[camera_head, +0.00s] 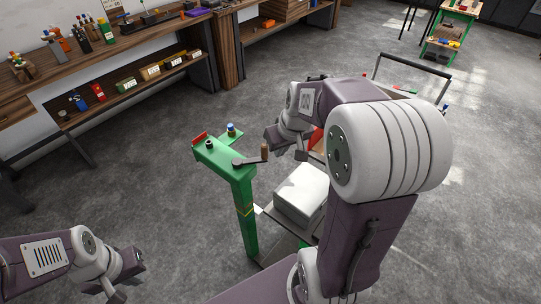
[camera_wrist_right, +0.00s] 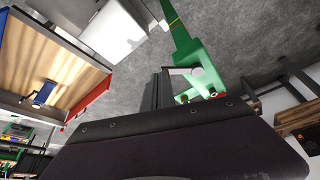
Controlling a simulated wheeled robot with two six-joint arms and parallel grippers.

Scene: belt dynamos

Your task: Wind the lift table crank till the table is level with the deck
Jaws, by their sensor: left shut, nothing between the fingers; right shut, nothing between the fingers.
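A green post (camera_head: 245,215) stands in the middle of the head view, with a green top arm. The crank is a dark lever (camera_head: 248,160) on that arm with an upright brown handle (camera_head: 264,152). My right gripper (camera_head: 284,143) is shut and empty, just right of the handle, apparently apart from it. In the right wrist view its dark fingers (camera_wrist_right: 158,90) show beside the crank lever (camera_wrist_right: 180,71). My left gripper (camera_head: 122,282) is shut and empty at lower left.
A wooden deck with a red edge (camera_wrist_right: 90,100) shows in the right wrist view; a cart handle (camera_head: 412,62) rises behind my right arm. A workbench (camera_head: 130,42) with tools and shelf bins lines the upper left. Floor left of the post is clear.

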